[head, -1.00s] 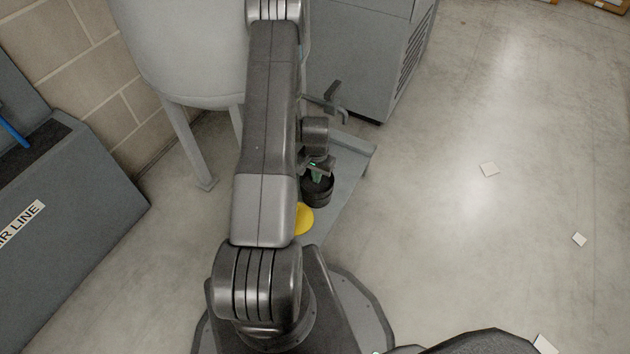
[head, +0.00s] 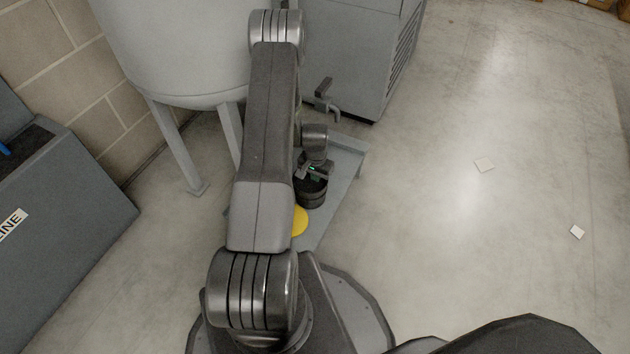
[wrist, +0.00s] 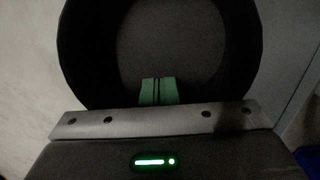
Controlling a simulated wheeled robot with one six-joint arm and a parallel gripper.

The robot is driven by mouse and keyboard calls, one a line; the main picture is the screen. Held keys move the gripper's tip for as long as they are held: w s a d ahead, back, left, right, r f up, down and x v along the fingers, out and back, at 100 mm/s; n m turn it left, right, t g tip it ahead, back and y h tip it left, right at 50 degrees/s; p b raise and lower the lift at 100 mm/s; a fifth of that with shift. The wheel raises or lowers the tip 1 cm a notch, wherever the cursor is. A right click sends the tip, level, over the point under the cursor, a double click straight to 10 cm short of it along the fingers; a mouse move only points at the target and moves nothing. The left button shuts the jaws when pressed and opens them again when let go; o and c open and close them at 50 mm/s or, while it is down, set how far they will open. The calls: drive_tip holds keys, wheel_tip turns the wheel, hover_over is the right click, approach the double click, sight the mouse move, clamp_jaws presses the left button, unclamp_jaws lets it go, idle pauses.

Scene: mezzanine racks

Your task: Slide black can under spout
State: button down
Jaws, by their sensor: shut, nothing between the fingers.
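The black can (head: 311,192) stands upright on a grey platform, partly behind my arm in the head view. In the wrist view its round dark rim (wrist: 78,60) fills most of the picture, and I look down into it. My gripper (head: 315,172) is at the can's top; its green fingertips (wrist: 158,91) are together, with nothing between them, and appear over the can's opening near the rim. Whether they touch the can I cannot tell. The spout (head: 328,98), a grey tap with a lever, sticks out beyond the can, higher in the picture.
A yellow disc (head: 299,221) lies on the platform (head: 340,185), nearer my base. A large grey tank (head: 180,45) on legs stands behind left, a grey cabinet (head: 355,60) behind.

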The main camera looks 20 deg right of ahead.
drive_tip(key=shift+w+d, duration=0.1)
drive_tip(key=w+d+b, duration=0.1)
drive_tip(key=w+d, duration=0.2)
drive_tip(key=w+d+b, duration=0.2)
drive_tip(key=w+d, duration=0.1)
drive_tip(key=shift+d+f, duration=0.15)
drive_tip(key=shift+d, duration=0.2)
drive_tip(key=shift+w+d+b, duration=0.3)
drive_tip(key=shift+d, duration=0.1)
drive_tip(key=shift+a, duration=0.1)
